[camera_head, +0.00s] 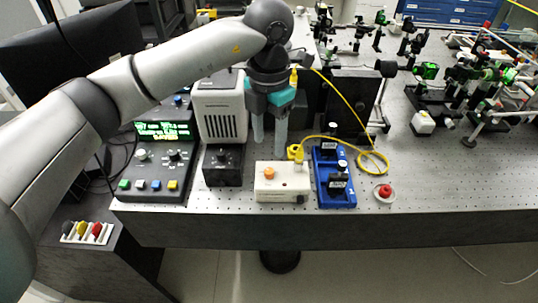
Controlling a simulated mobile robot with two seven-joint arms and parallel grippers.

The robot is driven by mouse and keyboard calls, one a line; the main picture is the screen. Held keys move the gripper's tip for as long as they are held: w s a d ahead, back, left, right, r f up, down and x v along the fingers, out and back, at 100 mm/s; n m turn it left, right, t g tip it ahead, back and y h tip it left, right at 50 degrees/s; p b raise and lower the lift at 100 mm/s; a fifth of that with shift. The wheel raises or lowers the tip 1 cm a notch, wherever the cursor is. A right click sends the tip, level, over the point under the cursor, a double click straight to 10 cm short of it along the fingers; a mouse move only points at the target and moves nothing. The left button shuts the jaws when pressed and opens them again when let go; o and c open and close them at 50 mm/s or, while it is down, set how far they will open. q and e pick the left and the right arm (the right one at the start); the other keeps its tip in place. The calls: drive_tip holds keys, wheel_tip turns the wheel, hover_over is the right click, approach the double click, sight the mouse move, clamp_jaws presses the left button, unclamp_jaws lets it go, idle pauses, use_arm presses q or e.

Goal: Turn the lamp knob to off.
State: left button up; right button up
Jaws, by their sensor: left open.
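A black box (222,176) with a dark knob (222,156) on it stands at the front of the bench, before a white vented housing (218,108). I cannot tell for sure that this is the lamp knob, and its setting is too small to read. My left gripper (269,143) comes down from above, to the right of the black box. Its two teal fingers are apart with nothing between them, behind a white box (283,183) with an orange knob (268,172). My right gripper is out of view.
A control unit (158,155) with a green display and several buttons stands left. A blue holder (335,180) with a yellow cable (353,117) and a red button (384,191) are right. Optics crowd the back right; the bench's front right is clear.

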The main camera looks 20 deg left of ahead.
use_arm(q)
wheel_tip(320, 180, up, 7)
idle(0.3)
